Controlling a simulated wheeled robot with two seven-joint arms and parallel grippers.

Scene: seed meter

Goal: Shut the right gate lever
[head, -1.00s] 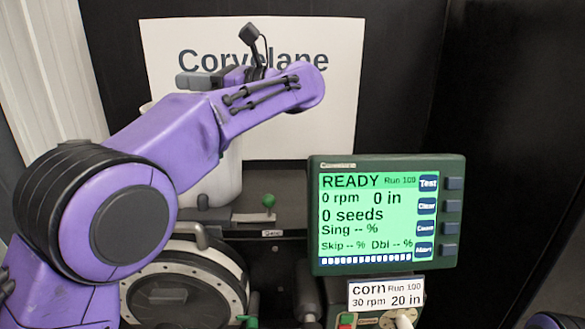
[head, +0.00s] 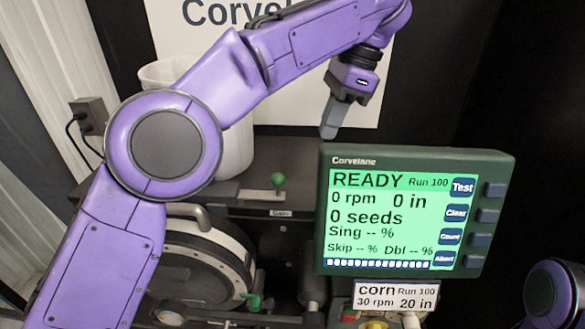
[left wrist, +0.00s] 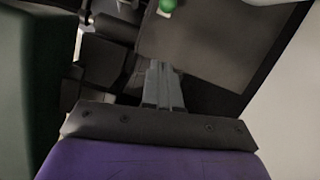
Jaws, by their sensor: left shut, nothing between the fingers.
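A lever with a green knob (head: 278,180) stands on the dark machine top, beside a light plate and above a small label. A second green knob (head: 252,302) shows low down, beside the round seed housing. I cannot tell for sure which of them is the right gate lever. My left gripper (head: 331,128) is shut and empty, pointing down above the display's top left corner, apart from both knobs. In the left wrist view its closed fingers (left wrist: 163,84) show, with a green knob (left wrist: 167,5) beyond them at the top edge. My right gripper is out of view.
The green-screen monitor (head: 335,225) reads READY and stands close below the left gripper. A white bucket (head: 235,150) is behind my left arm. The round housing (head: 225,245) is at lower left. A sign (head: 190,40) hangs behind. A card (head: 395,297) sits below the monitor.

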